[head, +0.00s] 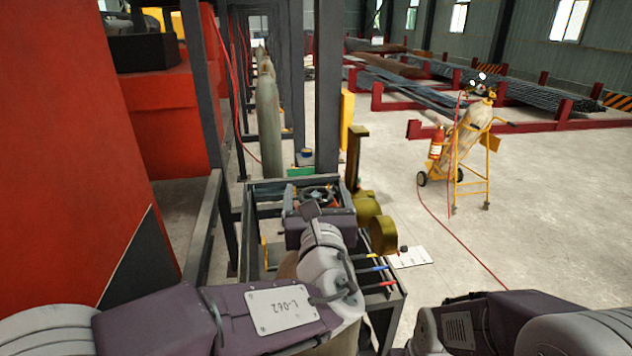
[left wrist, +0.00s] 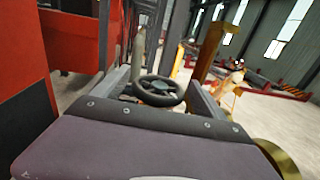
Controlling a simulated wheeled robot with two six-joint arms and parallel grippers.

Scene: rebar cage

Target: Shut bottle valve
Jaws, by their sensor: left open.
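A black round handwheel, the bottle valve (left wrist: 158,90), shows in the left wrist view between the two fingers of my left gripper (left wrist: 163,84). Its rim and spokes are visible, and there seems to be room between the rim and the fingers. In the head view the left gripper (head: 318,192) is open over the dark metal frame, with the handwheel partly visible between its fingers. The wrist hides most of what is below the wheel. I cannot tell if the fingers touch it. My right arm is at the lower right; its gripper is out of view.
Grey gas bottles (head: 268,115) stand in a row behind the frame (head: 385,305). Brass-coloured round parts (head: 383,235) sit to the right of my left gripper. A red machine (head: 70,150) fills the left side. A yellow bottle cart (head: 470,180) stands right on open floor, with a red hose.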

